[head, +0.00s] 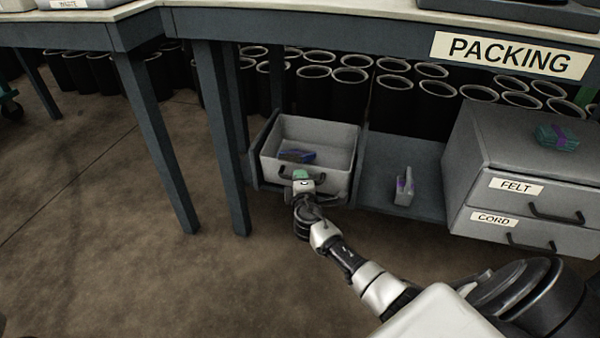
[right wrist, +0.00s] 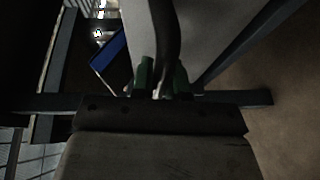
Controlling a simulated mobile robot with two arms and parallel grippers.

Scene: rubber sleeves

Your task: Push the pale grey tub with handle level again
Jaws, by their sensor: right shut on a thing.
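The pale grey tub with handle (head: 335,181) is in the left bay of the low shelf under the bench in the head view. Its open top faces up, and a blue-purple packet (head: 296,155) lies inside. Its dark handle (head: 285,174) is on the front wall. My right gripper (head: 301,177) is at that front wall, shut on the handle. In the right wrist view the dark handle (right wrist: 166,35) runs between the green fingertips, with the grey tub wall (right wrist: 205,30) behind. The gripper hides part of the handle and lower front. I cannot tell how far the tub tilts. My left gripper is out of view.
A grey drawer unit (head: 500,150) stands farther right. Bench legs (head: 222,150) rise left of the tub. Several black cylinders (head: 393,95) stand behind. The floor (head: 120,260) at left is clear.

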